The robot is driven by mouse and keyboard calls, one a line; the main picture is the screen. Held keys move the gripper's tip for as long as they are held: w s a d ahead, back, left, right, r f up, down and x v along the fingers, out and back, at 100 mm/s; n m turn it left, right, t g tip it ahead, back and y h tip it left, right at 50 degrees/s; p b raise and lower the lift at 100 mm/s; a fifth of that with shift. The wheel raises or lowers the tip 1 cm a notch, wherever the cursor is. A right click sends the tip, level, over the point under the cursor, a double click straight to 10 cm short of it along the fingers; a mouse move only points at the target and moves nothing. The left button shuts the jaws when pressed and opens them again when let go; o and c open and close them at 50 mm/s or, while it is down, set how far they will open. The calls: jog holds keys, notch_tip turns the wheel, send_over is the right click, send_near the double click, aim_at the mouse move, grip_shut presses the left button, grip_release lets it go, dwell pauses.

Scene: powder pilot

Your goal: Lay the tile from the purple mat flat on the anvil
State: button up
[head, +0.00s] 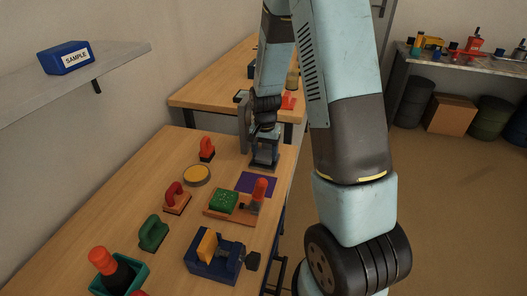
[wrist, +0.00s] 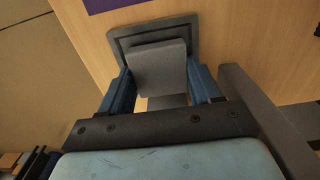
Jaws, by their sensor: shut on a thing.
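My gripper (head: 264,149) is over the far right part of the near table in the head view. In the wrist view its two blue fingers (wrist: 161,78) are shut on a grey square tile (wrist: 158,66). The dark grey anvil (wrist: 190,28) lies just beyond and beneath the tile. In the head view the anvil (head: 262,165) is directly below my gripper. I cannot tell whether the tile touches it. The purple mat (head: 257,182) lies bare in front of the anvil, and its edge shows in the wrist view (wrist: 108,4).
A blue vise-like fixture (head: 215,261), a yellow disc (head: 196,175) and red-handled stamps (head: 207,148) stand nearby. A second table (head: 205,95) is behind.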

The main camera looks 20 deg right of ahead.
aim_at(265, 155)
jog(key=shift+f, duration=0.15)
jog(key=o, duration=1.1)
notch_tip(265, 155, up, 12)
jog(key=s+r+n+t, duration=0.3)
jog(key=s+r, duration=0.8)
jog(key=r, duration=0.5)
jog(key=s+r+n+t, duration=0.1)
jog(key=s, duration=0.3)
jog(key=s+r+n, duration=0.1)
jog(key=s+r, duration=0.1)
jog(key=s, duration=0.3)
jog(key=s+r+n+t, duration=0.1)
jog(key=s+r, duration=0.1)
jog(key=s, duration=0.3)
jog(key=shift+a+n+t, duration=0.2)
jog(key=shift+n+t, duration=0.1)
jog(key=shift+n, duration=0.1)
